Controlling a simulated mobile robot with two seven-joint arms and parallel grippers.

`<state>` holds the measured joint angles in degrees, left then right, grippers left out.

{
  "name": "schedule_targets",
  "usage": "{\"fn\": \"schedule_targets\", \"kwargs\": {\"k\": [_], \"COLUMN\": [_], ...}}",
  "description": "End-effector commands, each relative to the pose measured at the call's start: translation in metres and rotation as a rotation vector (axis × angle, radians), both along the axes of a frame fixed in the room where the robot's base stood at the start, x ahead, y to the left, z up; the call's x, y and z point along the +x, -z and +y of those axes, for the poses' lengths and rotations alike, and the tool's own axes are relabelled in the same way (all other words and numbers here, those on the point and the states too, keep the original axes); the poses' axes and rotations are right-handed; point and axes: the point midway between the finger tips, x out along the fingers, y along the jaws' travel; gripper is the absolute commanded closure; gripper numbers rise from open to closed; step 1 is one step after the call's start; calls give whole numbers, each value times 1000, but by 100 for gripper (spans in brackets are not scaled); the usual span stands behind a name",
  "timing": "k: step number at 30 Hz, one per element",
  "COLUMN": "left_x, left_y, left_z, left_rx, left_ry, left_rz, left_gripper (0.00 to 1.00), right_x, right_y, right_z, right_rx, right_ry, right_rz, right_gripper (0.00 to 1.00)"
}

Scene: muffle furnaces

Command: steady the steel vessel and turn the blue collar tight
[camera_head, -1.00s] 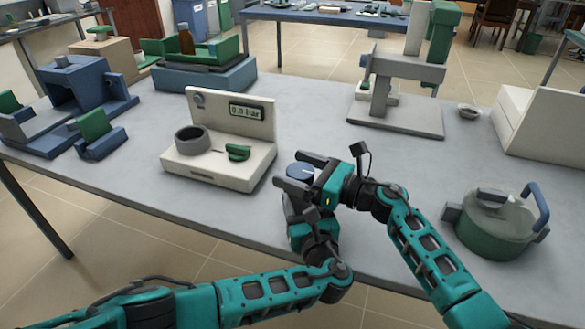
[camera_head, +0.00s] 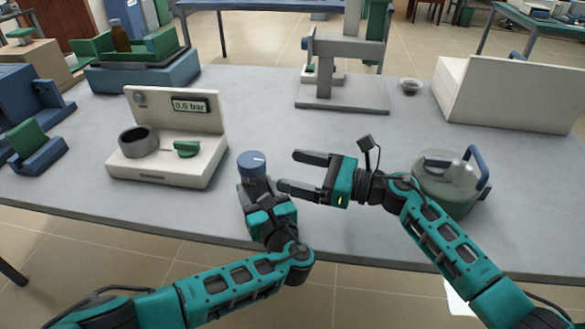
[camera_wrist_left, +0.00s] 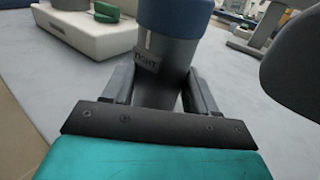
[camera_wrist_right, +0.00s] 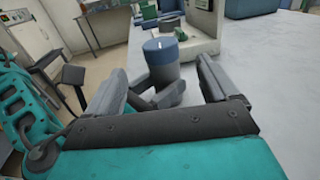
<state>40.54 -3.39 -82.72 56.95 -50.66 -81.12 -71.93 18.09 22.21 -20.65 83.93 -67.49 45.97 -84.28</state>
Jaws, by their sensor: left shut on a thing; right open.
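The steel vessel (camera_wrist_left: 153,92) is a grey cylinder standing upright on the bench, with a "TIGHT" label showing in the left wrist view. The blue collar (camera_head: 252,164) sits on its top and has a white mark; it also shows in the right wrist view (camera_wrist_right: 160,51). My left gripper (camera_head: 256,190) is shut on the vessel's body below the collar. My right gripper (camera_head: 287,172) is open and empty, to the right of the collar and apart from it, its fingers pointing towards it.
A cream station (camera_head: 170,172) with a grey ring, green knob and "0.0 bar" display stands left of the vessel. A lidded green pot (camera_head: 448,195) stands right, behind my right arm. A grey stand (camera_head: 345,75) is at the back. The middle bench is clear.

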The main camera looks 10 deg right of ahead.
Motion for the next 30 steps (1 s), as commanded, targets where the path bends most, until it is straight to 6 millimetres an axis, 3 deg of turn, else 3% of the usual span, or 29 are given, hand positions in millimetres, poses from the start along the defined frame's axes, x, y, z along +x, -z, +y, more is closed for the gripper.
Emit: {"fn": "schedule_targets", "kwargs": {"k": [15,25,30], "left_x": [0,0,0], "left_y": [0,0,0], "left_z": [0,0,0], "left_rx": [1,1,1], "left_ry": [0,0,0], "left_rz": [0,0,0], "left_gripper": [91,91,91], "right_x": [34,38,39], "right_y": [8,-2,-2], "right_z": [-5,-9,5], "right_rx": [-24,1,4], "right_ry": [-262,-388,-397], "right_rz": [10,-1,-1], "right_gripper": [13,13,13]}}
